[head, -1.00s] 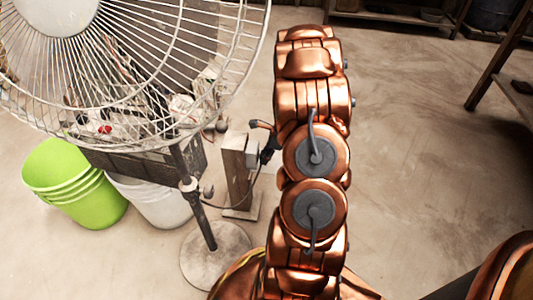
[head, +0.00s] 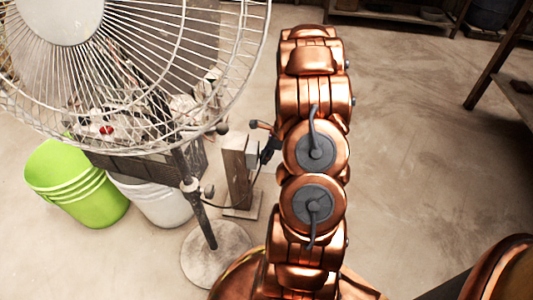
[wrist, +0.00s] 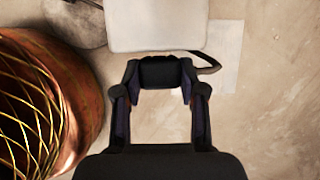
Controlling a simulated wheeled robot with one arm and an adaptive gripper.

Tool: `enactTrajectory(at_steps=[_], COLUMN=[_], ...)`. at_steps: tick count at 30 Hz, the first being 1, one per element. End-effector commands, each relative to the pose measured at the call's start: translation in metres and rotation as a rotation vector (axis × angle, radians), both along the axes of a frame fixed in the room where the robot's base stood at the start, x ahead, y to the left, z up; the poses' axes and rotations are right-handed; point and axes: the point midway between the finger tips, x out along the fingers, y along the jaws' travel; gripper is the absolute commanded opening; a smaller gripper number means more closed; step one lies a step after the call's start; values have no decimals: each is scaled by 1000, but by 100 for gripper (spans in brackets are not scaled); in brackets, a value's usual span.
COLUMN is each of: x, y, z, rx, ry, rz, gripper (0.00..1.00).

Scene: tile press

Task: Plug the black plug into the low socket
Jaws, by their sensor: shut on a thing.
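The black plug (wrist: 160,73) sits between the fingertips of my gripper (wrist: 159,78), which is shut on it. A white box (wrist: 155,25), which looks like the socket, is directly ahead of the plug in the wrist view. The plug's front edge is close to the box's near edge; I cannot tell whether they touch. In the head view the white box (head: 252,155) is on the side of a wooden post, with the dark plug (head: 268,150) just to its right. My arm hides much of the gripper there. The socket's holes are not visible.
A dark cable (wrist: 210,64) curves right of the plug. The wooden post (head: 236,170) stands on a flat base. A large fan (head: 130,70) on a round foot (head: 216,255), a green bucket (head: 75,185) and a white bucket (head: 160,203) are left. Floor on the right is open.

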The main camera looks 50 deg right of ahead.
Motion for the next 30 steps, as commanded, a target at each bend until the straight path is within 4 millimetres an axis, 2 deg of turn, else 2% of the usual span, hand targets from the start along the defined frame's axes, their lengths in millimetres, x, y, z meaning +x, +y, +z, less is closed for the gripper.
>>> enactTrajectory(at_steps=[30], x=[7], y=[5], z=[1], rx=[0], ry=[0], rz=[0], gripper=[6])
